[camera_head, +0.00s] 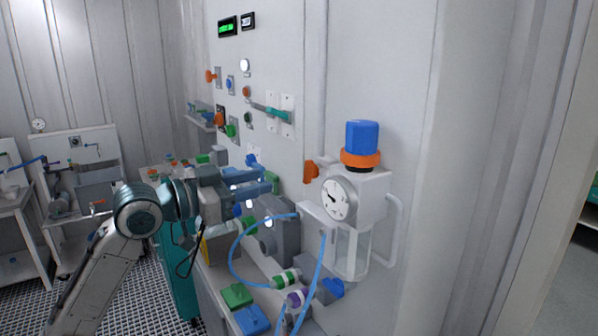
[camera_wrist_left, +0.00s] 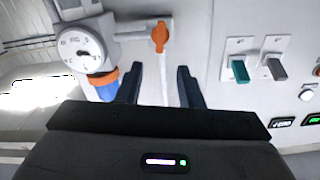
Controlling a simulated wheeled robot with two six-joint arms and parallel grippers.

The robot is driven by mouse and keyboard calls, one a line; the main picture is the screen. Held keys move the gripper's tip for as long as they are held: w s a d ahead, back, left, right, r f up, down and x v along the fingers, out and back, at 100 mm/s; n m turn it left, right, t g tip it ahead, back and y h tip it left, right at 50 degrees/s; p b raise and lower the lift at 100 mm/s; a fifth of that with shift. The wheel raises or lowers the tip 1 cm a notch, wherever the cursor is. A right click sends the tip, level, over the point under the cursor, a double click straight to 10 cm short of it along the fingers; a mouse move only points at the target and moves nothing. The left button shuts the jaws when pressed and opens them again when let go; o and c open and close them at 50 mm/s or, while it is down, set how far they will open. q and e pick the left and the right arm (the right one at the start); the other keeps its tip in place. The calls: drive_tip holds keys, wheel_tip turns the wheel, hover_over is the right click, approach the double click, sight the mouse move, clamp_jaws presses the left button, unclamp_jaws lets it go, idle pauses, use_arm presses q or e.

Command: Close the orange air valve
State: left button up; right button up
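The orange air valve (camera_head: 311,172) is a small orange handle on the grey wall panel, just left of the white regulator with its round gauge (camera_head: 338,199). In the left wrist view the orange handle (camera_wrist_left: 160,36) sits on a thin white pipe, ahead of the fingertips and roughly in line with the gap between them. My left gripper (camera_head: 270,181) points toward the valve from the left, with a gap between. In the wrist view its two dark fingers (camera_wrist_left: 158,72) are apart with nothing held between them. My right gripper is not in view.
The regulator carries a blue knob (camera_head: 362,136) over an orange ring and stands right beside the valve. Blue hose (camera_head: 232,262) loops below my gripper, over fittings on the bench. A teal lever (camera_head: 277,115) is on the panel above. A workbench (camera_head: 75,150) stands far left.

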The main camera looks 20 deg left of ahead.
sight(305, 171)
use_arm(q)
drive_tip(key=p+x, duration=0.4)
drive_tip(key=x, duration=0.5)
drive_tip(key=shift+p, duration=0.35)
drive_tip(key=shift+w+d+f, duration=0.1)
drive_tip(key=shift+w+d, duration=0.35)
drive_tip(key=shift+w, duration=0.1)
clamp_jaws()
